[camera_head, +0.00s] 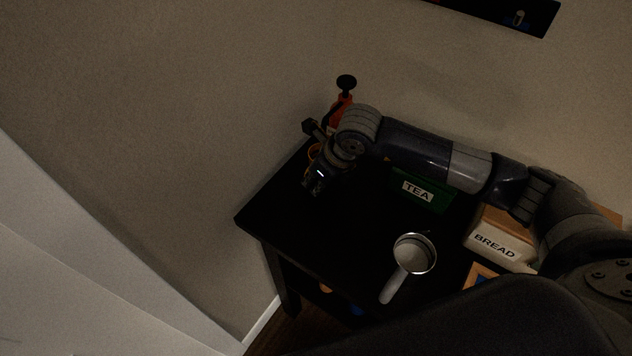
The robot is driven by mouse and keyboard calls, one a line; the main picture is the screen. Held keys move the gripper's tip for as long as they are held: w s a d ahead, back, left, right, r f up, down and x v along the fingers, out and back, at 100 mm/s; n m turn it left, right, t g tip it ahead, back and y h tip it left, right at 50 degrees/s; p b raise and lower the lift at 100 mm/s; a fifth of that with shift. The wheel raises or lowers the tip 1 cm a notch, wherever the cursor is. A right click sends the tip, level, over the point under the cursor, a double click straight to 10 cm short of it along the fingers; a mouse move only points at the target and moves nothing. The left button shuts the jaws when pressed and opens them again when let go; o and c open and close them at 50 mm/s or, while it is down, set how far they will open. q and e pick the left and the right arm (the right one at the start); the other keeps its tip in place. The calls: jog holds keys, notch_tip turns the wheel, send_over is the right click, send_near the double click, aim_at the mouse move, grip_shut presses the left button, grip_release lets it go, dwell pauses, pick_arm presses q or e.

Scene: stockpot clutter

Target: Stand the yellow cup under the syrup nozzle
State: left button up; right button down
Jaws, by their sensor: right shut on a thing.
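My right gripper (316,182) is over the table's left part, just in front of the dispenser. The gripper and wrist hide the rest of the cup and the fingertips' contact. I cannot tell whether the cup touches the table or how it sits relative to the nozzle. My left gripper is not in view.
A green TEA box (421,192) stands under my right forearm. A BREAD box (496,245) is at the right, and a metal sieve or pan with a handle (414,254) lies near the front. The black table (345,235) is bare at its front left.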

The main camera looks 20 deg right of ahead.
jog(key=shift+f, duration=0.15)
jog(key=c, duration=1.7)
grip_release()
jog(key=shift+r, duration=0.2)
jog(key=shift+b+v, duration=1.65)
jog(key=shift+v, duration=4.35)
jog(key=shift+a, duration=0.1)
